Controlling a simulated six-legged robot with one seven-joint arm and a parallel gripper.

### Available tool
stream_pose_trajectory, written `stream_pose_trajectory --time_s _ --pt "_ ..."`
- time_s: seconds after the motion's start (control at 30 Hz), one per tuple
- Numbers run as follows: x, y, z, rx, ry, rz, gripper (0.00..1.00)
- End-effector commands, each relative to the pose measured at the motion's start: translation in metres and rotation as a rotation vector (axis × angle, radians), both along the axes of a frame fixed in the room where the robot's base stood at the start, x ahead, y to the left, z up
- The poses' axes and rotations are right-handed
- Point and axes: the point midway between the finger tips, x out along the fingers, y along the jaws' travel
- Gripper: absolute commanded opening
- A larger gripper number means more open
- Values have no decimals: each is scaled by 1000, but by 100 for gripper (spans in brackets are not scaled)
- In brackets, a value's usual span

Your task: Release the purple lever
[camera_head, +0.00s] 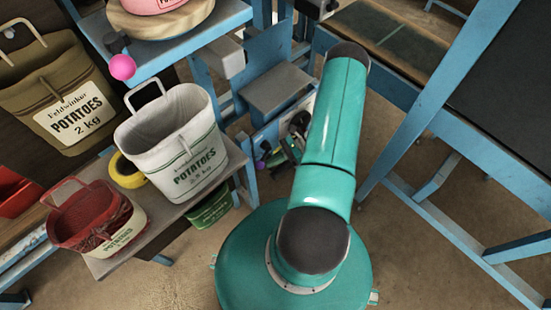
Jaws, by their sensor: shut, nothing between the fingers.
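A small purple knob (265,145), which looks like the purple lever's end, shows low down by the blue frame, left of my arm. Its shaft and position are hard to make out. My gripper (279,156) is dark and small in the picture, partly behind my teal arm, just right of the purple knob. It looks shut and empty. I cannot tell whether it touches the lever.
A pink ball knob (123,67) sticks out at upper left. A white potato sack (172,140), a red sack (95,217) and yellow tape (126,171) stand on a low shelf. A brown sack (65,95) is behind. Blue table legs (440,95) stand at right.

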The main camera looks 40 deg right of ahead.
Motion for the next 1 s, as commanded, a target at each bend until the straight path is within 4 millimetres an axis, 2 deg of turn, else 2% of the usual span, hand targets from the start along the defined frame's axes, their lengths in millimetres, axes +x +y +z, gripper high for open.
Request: stream_pose_trajectory --time_s 0.03,0.33,0.47,1.0 --pt "0 3 -1 47 0 0 0" --pt "0 16 5 45 1 0 0" --pt "-1 21 7 177 4 -2 0" --pt "-1 32 21 169 3 0 0"
